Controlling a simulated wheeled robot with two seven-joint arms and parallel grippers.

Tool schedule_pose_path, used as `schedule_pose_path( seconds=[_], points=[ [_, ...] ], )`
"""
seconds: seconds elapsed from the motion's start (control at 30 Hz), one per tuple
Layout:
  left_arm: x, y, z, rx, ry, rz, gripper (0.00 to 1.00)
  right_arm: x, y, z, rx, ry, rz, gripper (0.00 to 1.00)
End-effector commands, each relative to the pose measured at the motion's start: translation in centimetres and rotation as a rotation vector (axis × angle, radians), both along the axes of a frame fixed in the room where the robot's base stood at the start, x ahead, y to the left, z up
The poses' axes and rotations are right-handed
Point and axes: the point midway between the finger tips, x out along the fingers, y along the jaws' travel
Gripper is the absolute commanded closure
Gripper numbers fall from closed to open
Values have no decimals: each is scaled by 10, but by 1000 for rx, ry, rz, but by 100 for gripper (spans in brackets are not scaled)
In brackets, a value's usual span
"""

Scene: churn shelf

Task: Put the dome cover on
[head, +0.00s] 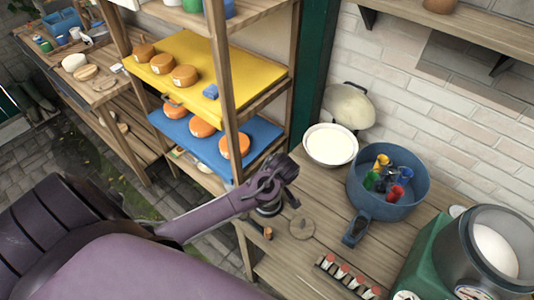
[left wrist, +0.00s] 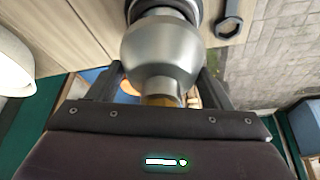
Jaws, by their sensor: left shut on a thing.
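My left gripper (head: 276,178) reaches in from the left over the near left end of the wooden bench. In the left wrist view, a rounded grey metal piece (left wrist: 160,52), dome-like with a narrower neck, stands between the two fingers of my left gripper (left wrist: 162,88). The gripper is shut on it. In the head view only a small dark part of this piece (head: 268,208) shows below the jaws; whether it touches the bench is unclear. An open grey drum with white contents (head: 495,250) stands on a green machine (head: 425,258) at the right. My right gripper is not in view.
On the bench (head: 335,215) are a white bowl (head: 330,146), a blue pot (head: 388,195) of coloured items, a round wooden disc (head: 301,227) and a rack of red-topped bottles (head: 348,276). A shelf post (head: 228,110) rises close left of my gripper.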

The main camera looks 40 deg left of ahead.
Motion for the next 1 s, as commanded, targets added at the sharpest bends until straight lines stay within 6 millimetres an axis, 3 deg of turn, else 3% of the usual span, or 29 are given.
schedule_pose_path(
  seconds=[1.0],
  points=[
    [0,0,-15,-1,-1,1,57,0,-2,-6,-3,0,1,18]
  ],
)
